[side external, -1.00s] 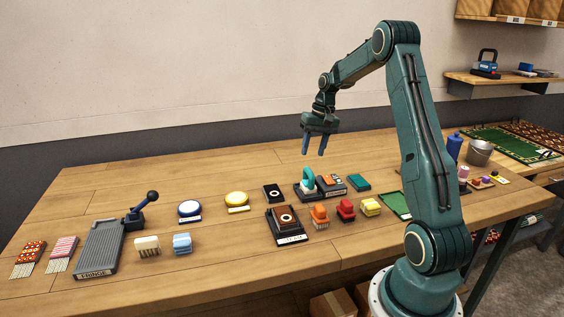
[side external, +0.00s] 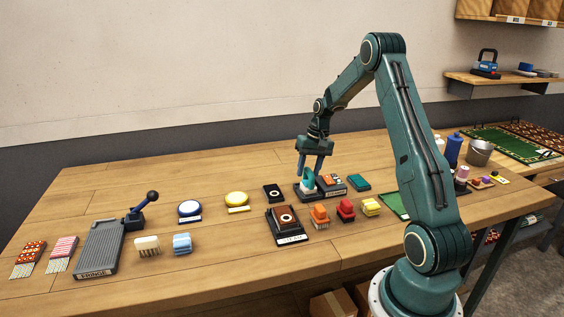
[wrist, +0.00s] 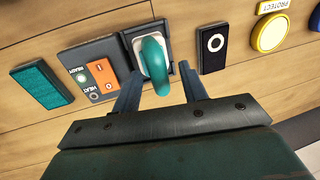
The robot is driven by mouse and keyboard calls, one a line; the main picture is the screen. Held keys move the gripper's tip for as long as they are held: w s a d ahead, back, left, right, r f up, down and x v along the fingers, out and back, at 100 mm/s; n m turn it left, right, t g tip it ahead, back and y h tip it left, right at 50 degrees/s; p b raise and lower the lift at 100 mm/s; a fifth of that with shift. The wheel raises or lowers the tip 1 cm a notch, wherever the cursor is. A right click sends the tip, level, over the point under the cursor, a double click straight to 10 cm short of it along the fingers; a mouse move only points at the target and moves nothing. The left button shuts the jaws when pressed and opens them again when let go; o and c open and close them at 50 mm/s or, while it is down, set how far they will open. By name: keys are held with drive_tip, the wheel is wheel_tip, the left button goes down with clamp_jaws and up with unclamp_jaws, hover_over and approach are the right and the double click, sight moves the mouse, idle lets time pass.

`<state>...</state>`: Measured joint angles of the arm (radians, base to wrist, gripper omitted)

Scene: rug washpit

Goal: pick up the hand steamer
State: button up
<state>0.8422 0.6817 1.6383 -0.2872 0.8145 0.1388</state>
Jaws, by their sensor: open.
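The hand steamer (side external: 308,181) has a teal looped handle and a white body. It stands on a dark base beside a control block on the wooden table. In the wrist view the hand steamer (wrist: 155,62) shows its teal handle reaching toward my gripper. My gripper (side external: 310,171) points down over it, with its blue fingers on either side of the handle's upper part. In the wrist view my gripper (wrist: 158,82) is open, with a finger at each side of the handle. I cannot tell whether either finger touches it.
The control block (side external: 332,183) with an orange switch (wrist: 101,72) stands close beside the steamer. A teal block (side external: 359,183) and a black block (side external: 273,193) lie near it. Orange (side external: 319,217), red (side external: 346,210) and yellow (side external: 370,207) brushes stand in front. The table's back left is clear.

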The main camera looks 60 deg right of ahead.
drive_tip(key=shift+a+f, duration=0.1)
drive_tip(key=shift+f, duration=0.6)
drive_tip(key=shift+w+r, duration=0.1)
clamp_jaws()
